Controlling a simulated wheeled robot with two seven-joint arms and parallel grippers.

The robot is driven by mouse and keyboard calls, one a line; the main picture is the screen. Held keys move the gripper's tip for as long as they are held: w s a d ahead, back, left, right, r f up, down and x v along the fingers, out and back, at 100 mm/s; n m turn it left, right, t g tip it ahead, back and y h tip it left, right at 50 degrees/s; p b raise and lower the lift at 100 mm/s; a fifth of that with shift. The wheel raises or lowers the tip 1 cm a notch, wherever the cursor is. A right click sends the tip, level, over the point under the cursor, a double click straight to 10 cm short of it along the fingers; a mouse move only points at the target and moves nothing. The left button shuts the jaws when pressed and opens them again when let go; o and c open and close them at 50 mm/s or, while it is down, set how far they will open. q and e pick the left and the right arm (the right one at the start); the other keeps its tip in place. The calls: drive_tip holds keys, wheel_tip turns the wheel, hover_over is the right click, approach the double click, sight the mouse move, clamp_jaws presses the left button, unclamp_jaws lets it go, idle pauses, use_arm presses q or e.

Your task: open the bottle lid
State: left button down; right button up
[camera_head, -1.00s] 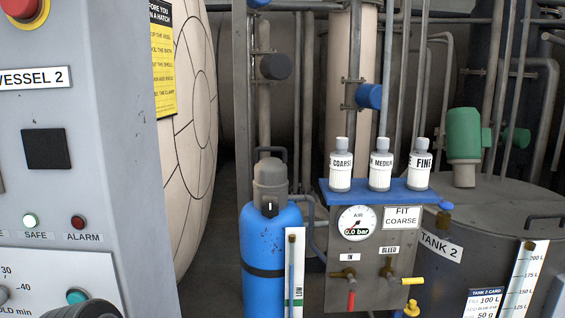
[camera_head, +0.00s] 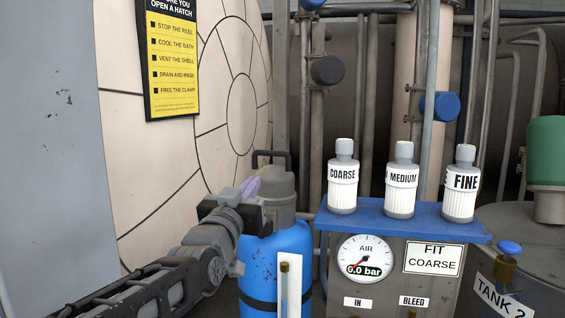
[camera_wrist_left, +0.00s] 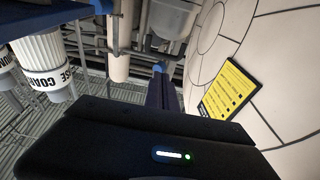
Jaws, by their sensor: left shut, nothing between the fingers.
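Three white bottles with grey lids stand upright in a row: COARSE (camera_head: 342,182), MEDIUM (camera_head: 402,185) and FINE (camera_head: 461,190). All their lids are on. A blue cylinder (camera_head: 275,262) with a grey cap (camera_head: 277,192) and a dark handle stands to their left. My left gripper (camera_head: 250,187) is shut and empty, overlapping the grey cap in the head view; I cannot tell whether they touch. In the left wrist view, its closed fingers (camera_wrist_left: 164,90) point away from the camera, and the COARSE bottle (camera_wrist_left: 46,62) appears upside down at the left. My right gripper is not in view.
The bottles stand on a blue shelf (camera_head: 398,222) above a panel with an air gauge (camera_head: 365,258) reading 0.0 bar. A pale round vessel (camera_head: 140,160) with a yellow notice (camera_head: 172,62) is at the left. Tank 2 (camera_head: 520,245) is at the right, with pipes behind.

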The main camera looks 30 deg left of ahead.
sight(274, 154)
use_arm(q)
drive_tip(key=p+x, duration=0.3)
drive_tip(key=x, duration=1.1)
drive_tip(key=shift+w+f+p, duration=0.15)
drive_tip(key=shift+p, duration=0.2)
